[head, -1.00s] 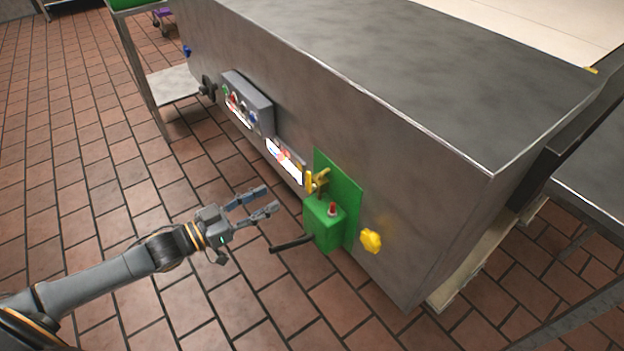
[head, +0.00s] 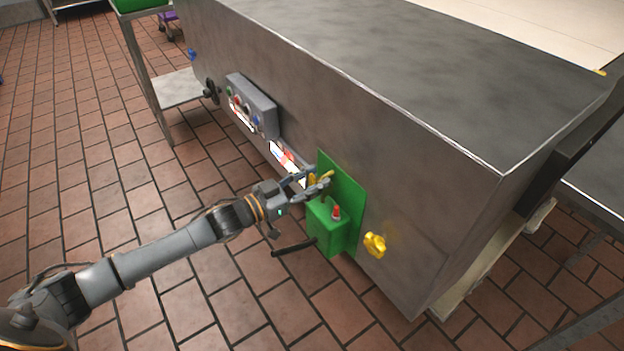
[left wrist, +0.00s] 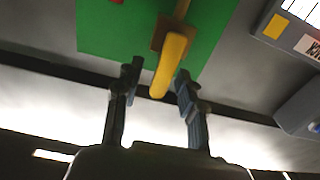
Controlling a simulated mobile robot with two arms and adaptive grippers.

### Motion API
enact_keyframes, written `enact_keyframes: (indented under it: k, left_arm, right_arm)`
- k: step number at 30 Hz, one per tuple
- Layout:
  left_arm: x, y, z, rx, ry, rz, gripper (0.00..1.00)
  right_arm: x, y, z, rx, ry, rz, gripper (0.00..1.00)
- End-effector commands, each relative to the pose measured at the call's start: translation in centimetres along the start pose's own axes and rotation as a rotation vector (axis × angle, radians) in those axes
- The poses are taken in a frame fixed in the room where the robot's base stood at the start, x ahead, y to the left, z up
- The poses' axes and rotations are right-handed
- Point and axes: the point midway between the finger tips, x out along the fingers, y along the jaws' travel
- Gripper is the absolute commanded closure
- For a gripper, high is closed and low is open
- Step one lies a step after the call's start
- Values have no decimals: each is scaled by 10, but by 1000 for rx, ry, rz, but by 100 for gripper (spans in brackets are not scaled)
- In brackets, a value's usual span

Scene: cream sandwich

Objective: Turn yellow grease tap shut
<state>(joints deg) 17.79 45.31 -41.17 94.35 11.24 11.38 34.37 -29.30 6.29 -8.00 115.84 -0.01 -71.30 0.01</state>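The yellow grease tap (head: 324,181) sits at the top of a green box (head: 322,225) on a green plate (head: 346,192), fixed to the side of the steel machine. My left gripper (head: 308,180) is at the tap, partly covering it. In the left wrist view the yellow tap handle (left wrist: 170,64) lies between the two open fingers (left wrist: 156,88), with gaps on both sides. The brass valve body (left wrist: 173,30) shows behind the handle. My right gripper is in neither view.
A yellow knob (head: 375,244) is on the machine (head: 430,190) to the right of the green plate. A black lever (head: 293,246) sticks out left from the green box. A grey button panel (head: 252,105) is further left. Tiled floor is clear in front.

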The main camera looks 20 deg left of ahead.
Motion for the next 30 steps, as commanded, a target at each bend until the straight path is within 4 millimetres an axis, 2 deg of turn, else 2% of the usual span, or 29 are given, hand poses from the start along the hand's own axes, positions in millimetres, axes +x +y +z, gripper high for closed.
enact_keyframes:
  k: [4, 9, 10, 22, 30]
  left_arm:
    - [0, 0, 0, 0, 0, 0, 62]
    - [0, 0, 0, 0, 0, 0, 97]
    - [0, 0, 0, 0, 0, 0, 100]
    - [0, 2, -1, 37, 0, 0, 100]
    - [0, 9, -1, 198, 1, -1, 100]
  right_arm:
    - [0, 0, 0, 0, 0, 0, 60]
    - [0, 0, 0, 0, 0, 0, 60]
    - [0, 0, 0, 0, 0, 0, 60]
    - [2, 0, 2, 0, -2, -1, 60]
    - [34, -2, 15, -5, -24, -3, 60]
